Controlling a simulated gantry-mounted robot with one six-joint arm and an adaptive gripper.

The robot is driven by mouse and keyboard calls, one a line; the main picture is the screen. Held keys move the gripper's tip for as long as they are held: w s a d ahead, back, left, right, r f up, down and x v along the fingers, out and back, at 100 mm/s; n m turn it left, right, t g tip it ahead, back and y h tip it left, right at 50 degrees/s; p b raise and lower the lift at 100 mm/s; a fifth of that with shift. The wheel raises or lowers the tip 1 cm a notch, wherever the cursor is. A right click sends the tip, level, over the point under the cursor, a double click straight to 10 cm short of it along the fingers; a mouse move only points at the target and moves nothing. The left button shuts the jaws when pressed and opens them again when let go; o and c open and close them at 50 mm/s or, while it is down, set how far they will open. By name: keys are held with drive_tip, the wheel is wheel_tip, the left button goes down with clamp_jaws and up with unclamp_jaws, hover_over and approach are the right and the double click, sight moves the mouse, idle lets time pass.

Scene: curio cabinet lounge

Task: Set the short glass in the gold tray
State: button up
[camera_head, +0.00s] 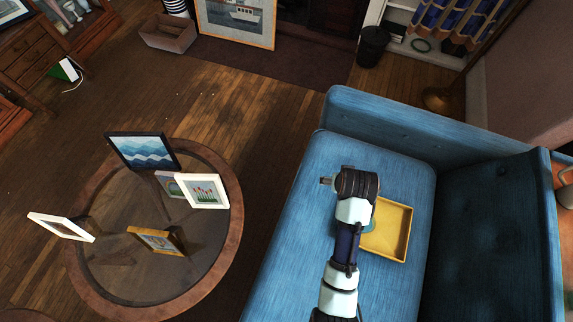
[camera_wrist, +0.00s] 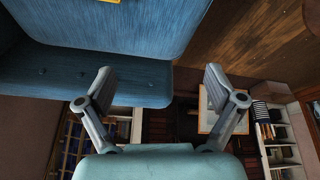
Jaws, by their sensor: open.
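The gold tray (camera_head: 390,235) lies on the blue sofa seat, partly hidden by my arm in the head view. A small strip of yellow at the top edge of the wrist view (camera_wrist: 105,1) looks like its edge. A small greenish rounded shape (camera_head: 370,226) shows at the tray's left part beside my arm; it may be the short glass, but my arm hides most of it. My gripper (camera_wrist: 160,80) is open, with nothing between its fingers in the wrist view. In the head view my wrist is over the seat, just left of the tray's upper end.
The blue sofa's back (camera_head: 480,230) and arm (camera_head: 420,122) border the seat. A round table (camera_head: 225,255) with several framed pictures stands to the left. A dark bin (camera_head: 373,46) and shelf are at the back. Bare seat (camera_head: 310,250) lies left of my arm.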

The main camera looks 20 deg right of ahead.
drive_tip(key=w+a+r+n+t, duration=0.2)
drive_tip(key=a+r+t, duration=0.1)
drive_tip(key=a+r, duration=0.45)
drive_tip(key=w+a+r+n+t, duration=0.1)
drive_tip(key=w+a+r+t, duration=0.15)
drive_tip(key=a+r, duration=0.45)
drive_tip(key=s+a+r+n+t+y, duration=0.2)
drive_tip(key=s+a+r+t, duration=0.1)
drive_tip(key=a+r, duration=0.6)
drive_tip(key=shift+s+a+r, duration=0.2)
drive_tip(key=shift+a+r, duration=0.05)
drive_tip(key=shift+a, duration=1)
